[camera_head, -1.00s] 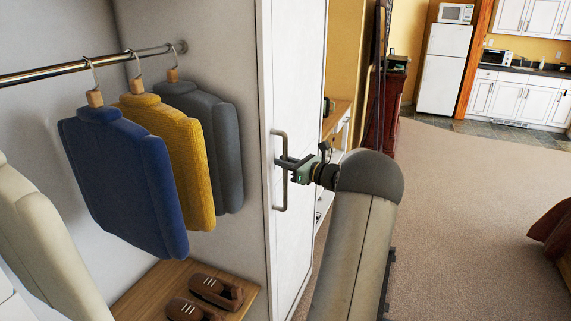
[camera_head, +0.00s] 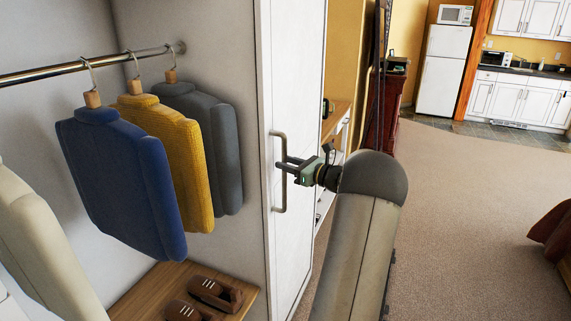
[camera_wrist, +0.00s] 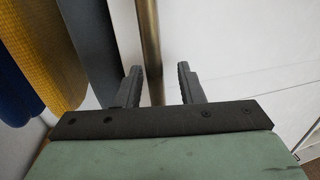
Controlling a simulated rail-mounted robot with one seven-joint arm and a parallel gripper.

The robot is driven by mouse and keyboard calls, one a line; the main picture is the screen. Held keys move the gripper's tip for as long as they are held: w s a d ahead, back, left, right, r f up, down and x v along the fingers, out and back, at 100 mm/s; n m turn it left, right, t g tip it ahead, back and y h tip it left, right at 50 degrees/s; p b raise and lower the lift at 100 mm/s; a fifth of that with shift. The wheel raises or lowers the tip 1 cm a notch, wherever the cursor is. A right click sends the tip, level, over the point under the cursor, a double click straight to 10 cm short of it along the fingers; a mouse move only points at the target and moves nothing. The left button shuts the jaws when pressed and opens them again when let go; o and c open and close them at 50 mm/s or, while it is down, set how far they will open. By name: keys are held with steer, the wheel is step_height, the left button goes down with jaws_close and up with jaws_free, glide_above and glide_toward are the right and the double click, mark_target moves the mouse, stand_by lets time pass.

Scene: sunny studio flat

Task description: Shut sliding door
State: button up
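The white sliding door (camera_head: 295,80) stands at the right of the open wardrobe, its face seen at a steep angle. A metal bar handle (camera_head: 278,195) runs upright on it. My gripper (camera_head: 281,163) is at the handle's middle, reaching in from the right. In the wrist view, my gripper (camera_wrist: 160,78) has its two dark fingers apart. The handle (camera_wrist: 149,40) passes between them in the picture, with gaps on both sides and nearer the left finger. How deep the bar sits between the fingers is hard to tell.
Blue (camera_head: 120,185), yellow (camera_head: 180,145) and grey (camera_head: 215,130) garments hang from a rail (camera_head: 70,68) inside the wardrobe. Brown shoes (camera_head: 215,292) sit on a wooden shelf (camera_head: 150,290) below. Open carpet (camera_head: 470,220) lies to the right.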

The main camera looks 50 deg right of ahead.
steer(key=s+d+b, duration=0.2)
steer(key=s, duration=1.4)
steer(key=shift+d+b, duration=0.15)
steer(key=shift+b, duration=0.15)
